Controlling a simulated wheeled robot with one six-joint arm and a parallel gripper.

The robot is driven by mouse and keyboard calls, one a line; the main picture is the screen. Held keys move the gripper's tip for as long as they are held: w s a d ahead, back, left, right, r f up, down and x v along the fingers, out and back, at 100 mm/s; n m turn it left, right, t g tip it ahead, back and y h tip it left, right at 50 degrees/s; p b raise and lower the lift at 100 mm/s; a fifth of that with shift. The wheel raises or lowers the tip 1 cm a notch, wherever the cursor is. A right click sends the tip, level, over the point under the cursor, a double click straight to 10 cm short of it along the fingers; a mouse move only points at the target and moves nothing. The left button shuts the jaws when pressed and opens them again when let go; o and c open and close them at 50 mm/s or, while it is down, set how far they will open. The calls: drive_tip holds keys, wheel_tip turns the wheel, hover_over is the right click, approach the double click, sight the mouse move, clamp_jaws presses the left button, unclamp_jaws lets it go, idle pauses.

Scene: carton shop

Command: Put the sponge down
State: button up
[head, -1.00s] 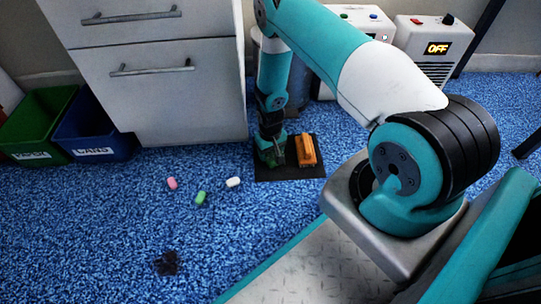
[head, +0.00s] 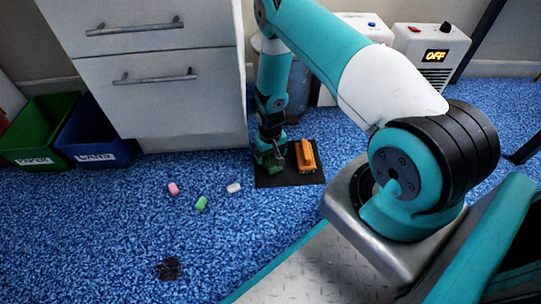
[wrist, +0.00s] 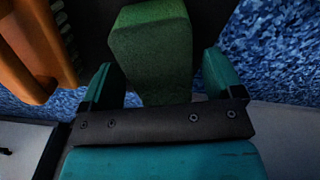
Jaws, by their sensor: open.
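The sponge (wrist: 150,50) is a green block with a rough surface in the wrist view. It lies between the fingers of my gripper (wrist: 163,82), with a gap on each side near its lower end. My gripper is open. In the head view my gripper (head: 268,158) is low over the left part of a dark mat (head: 290,180) on the floor. The sponge shows there only as a small green patch, mostly hidden by the gripper.
An orange brush-like thing (head: 306,155) lies on the mat, right of my gripper. Small pink (head: 173,188), green (head: 202,203) and white (head: 234,188) pieces and a dark patch (head: 169,268) lie on the blue carpet. A drawer cabinet (head: 170,105) stands behind, left of the mat.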

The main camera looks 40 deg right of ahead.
wheel_tip(320, 180, up, 10)
drive_tip(key=p, duration=0.4)
drive_tip(key=shift+f+p, duration=0.1)
drive_tip(key=shift+p, duration=0.25)
drive_tip(key=s+a+r+n+t, duration=0.1)
drive_tip(key=a+r, duration=0.1)
drive_tip(key=r, duration=1)
drive_tip(key=s+a+r+t, duration=0.1)
drive_tip(key=a+r, duration=0.2)
drive_tip(key=r, duration=0.9)
drive_tip(key=s+a+r+n+g+y+p, duration=0.1)
drive_tip(key=s+a+r+n+p, duration=0.2)
drive_tip(key=s+a+r+p, duration=0.65)
drive_tip(key=s+a+r+n+y+p, duration=0.2)
drive_tip(key=s+r+n+p, duration=0.15)
drive_tip(key=r, duration=1.15)
drive_tip(key=s+a+r+n+g+y+p, duration=0.1)
drive_tip(key=s+a+r+n+p, duration=0.1)
drive_tip(key=s+a+r+p, duration=0.75)
drive_tip(key=w+d+r+p, duration=0.1)
drive_tip(key=r+p, duration=1.3)
drive_tip(key=r, duration=0.4)
drive_tip(key=w+d+r+p, duration=0.1)
drive_tip(key=d+r+p, duration=0.1)
drive_tip(key=r+p, duration=1.3)
drive_tip(key=v, duration=0.3)
drive_tip(key=shift+a+r+p, duration=0.2)
drive_tip(key=shift+r+p, duration=0.1)
drive_tip(key=shift+r, duration=0.15)
